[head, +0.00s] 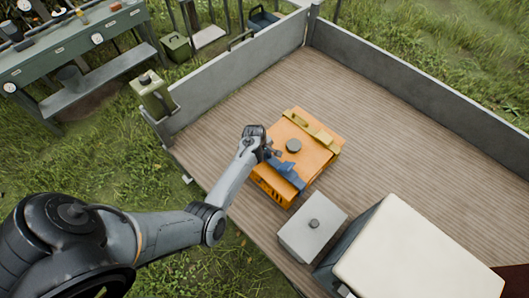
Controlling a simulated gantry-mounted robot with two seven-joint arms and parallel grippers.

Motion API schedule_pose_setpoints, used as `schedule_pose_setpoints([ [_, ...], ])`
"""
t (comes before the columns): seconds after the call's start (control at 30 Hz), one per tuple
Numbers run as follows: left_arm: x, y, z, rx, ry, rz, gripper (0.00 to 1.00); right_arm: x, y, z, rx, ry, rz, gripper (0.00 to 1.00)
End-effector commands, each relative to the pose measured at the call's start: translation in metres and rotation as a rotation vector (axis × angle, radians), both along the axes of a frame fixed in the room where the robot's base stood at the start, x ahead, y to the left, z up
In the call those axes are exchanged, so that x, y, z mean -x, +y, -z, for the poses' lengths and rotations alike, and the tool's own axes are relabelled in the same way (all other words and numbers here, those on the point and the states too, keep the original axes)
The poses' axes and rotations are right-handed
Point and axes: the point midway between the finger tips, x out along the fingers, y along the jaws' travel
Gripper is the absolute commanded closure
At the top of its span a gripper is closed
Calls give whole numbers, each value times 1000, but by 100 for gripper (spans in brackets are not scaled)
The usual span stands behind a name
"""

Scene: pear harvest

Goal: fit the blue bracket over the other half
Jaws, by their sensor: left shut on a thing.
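The blue bracket (286,174) is at the near left side of an orange box (307,149) in the trailer. My left gripper (269,154) is shut on the upper end of the blue bracket. The bracket slants down to the right across the box's near top edge; I cannot tell whether it touches the box. A yellow bar-shaped piece (314,132), possibly the other half, lies along the far top edge of the box. My right gripper is not in view.
A grey box with a knob (312,232) and a large white-topped box (412,255) stand nearer, to the right. Grey trailer walls (420,91) bound the far side. An olive canister (153,95) stands by the left wall. The wooden floor (410,150) right of the orange box is clear.

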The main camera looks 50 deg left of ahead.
Motion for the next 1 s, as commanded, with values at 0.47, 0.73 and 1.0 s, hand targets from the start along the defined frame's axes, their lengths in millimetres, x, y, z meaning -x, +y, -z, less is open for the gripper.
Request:
schedule_pose_setpoints([
  [0.47, 0, 0, 6, 0, -1, 0, 100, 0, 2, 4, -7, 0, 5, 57],
  [0.73, 1, 0, 7, 0, 1, -1, 27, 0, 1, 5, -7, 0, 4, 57],
  [1.0, 2, 0, 9, 3, 6, -1, 27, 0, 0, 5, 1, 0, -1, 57],
])
